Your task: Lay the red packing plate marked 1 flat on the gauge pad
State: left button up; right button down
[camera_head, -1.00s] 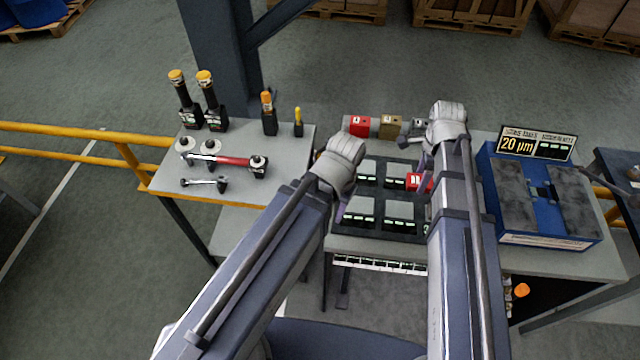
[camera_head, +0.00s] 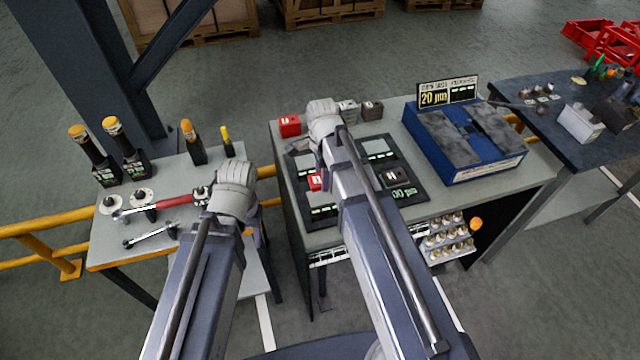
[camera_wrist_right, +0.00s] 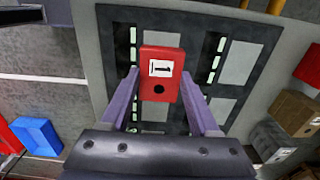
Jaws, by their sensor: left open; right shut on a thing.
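The red packing plate marked 1 (camera_wrist_right: 160,92) has a white label and a dark round hole. My right gripper (camera_wrist_right: 162,78) is shut on it, a purple finger on each side. In the head view the plate shows as a small red patch (camera_head: 315,182) beside my right wrist, over the black tray (camera_head: 408,200). A blue gauge unit (camera_head: 492,172) with dark top slabs and a 20 µm display (camera_head: 447,93) stands to the right; I cannot tell which part is the gauge pad. My left gripper (camera_head: 258,236) is open and empty near the left bench's right edge, its fingers mostly hidden.
A dark block (camera_head: 394,177) sits on the tray. A red block (camera_head: 289,125) and grey blocks (camera_head: 346,109) line the bench's back. The left bench (camera_head: 105,238) holds bottles and a red-handled tool (camera_head: 165,202). A dark table (camera_head: 545,110) stands at right.

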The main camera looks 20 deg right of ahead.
aim_at(322, 197)
pick_arm(q)
jog(key=shift+f, duration=0.2)
pick_arm(e)
jog(key=shift+f, duration=0.2)
pick_arm(q)
jog(key=shift+f, duration=0.1)
pick_arm(e)
jog(key=shift+f, duration=0.1)
pick_arm(q)
notch_tip(322, 197, down, 4)
jog(key=b, duration=0.4)
jog(key=shift+f, duration=0.25)
pick_arm(e)
notch_tip(322, 197, down, 4)
jog(key=shift+f, duration=0.25)
pick_arm(q)
jog(key=shift+f+b, duration=0.1)
jog(key=shift+b, duration=0.2)
pick_arm(e)
jog(key=shift+f, duration=0.1)
pick_arm(q)
jog(key=shift+f+b, duration=0.35)
pick_arm(e)
jog(key=shift+f, duration=0.4)
pick_arm(q)
jog(key=shift+f, duration=0.25)
pick_arm(e)
jog(key=shift+f, duration=0.2)
jog(key=shift+c, duration=0.2)
grip_release()
